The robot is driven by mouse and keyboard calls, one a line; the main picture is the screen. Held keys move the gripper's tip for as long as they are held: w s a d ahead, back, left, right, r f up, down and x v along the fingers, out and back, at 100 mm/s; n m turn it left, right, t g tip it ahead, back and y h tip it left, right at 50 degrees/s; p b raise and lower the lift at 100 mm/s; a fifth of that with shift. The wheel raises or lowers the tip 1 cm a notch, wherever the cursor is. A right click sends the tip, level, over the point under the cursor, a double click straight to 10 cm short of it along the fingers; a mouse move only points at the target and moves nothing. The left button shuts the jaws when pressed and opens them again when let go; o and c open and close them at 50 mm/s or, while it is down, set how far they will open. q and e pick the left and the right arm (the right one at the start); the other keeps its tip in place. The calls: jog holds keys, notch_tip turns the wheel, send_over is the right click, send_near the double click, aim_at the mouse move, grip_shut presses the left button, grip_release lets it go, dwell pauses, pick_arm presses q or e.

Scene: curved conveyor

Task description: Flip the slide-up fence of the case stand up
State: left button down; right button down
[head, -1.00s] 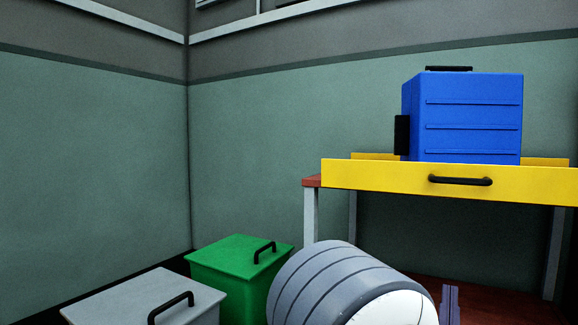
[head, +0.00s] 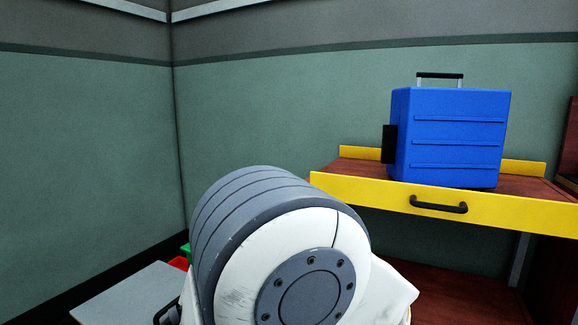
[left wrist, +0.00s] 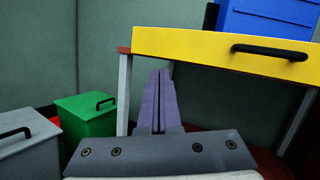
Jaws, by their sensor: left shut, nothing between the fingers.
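The case stand (head: 520,185) has a dark red top. A yellow slide-up fence (head: 365,193) with a black bar handle (head: 438,206) runs along its front edge. The tabletop shows just above the fence's upper edge. In the left wrist view the fence (left wrist: 180,46) and its handle (left wrist: 270,52) are at the upper right. My left gripper (left wrist: 161,78) is shut and empty, its purple fingers pointing up just below the fence and left of the handle, apart from it as far as I can see. In the head view my arm hides it. My right gripper is not in view.
A blue case (head: 455,135) with a top handle stands on the stand. A green bin (left wrist: 86,116) and a grey bin (left wrist: 22,146) stand at the lower left, with something red beside them. The stand's grey leg (left wrist: 124,95) is left of my fingers.

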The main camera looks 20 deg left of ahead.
pick_arm(q)
jog(key=s+a+r+n+g+y+p, duration=0.2)
jog(key=s+a+r+n+g+p, duration=0.7)
jog(key=p, duration=1.1)
notch_tip(320, 180, up, 4)
jog(key=shift+s+a+f+g+y+p, duration=0.2)
jog(key=shift+a+g+y+p, duration=0.1)
jog(key=shift+a+g, duration=0.65)
jog(key=shift+d, duration=0.1)
jog(key=s+d+f+n+g+h, duration=0.2)
jog(key=s+f+n+g+h, duration=0.4)
jog(key=s, duration=0.4)
jog(key=s+d+f+n+g+h, duration=0.25)
jog(key=s+d+n+h, duration=0.4)
jog(key=d, duration=0.55)
notch_tip(320, 180, up, 30)
jog(key=s+p, duration=0.1)
jog(key=p, duration=2.9)
jog(key=shift+r+p, duration=0.15)
jog(key=shift+p, duration=0.25)
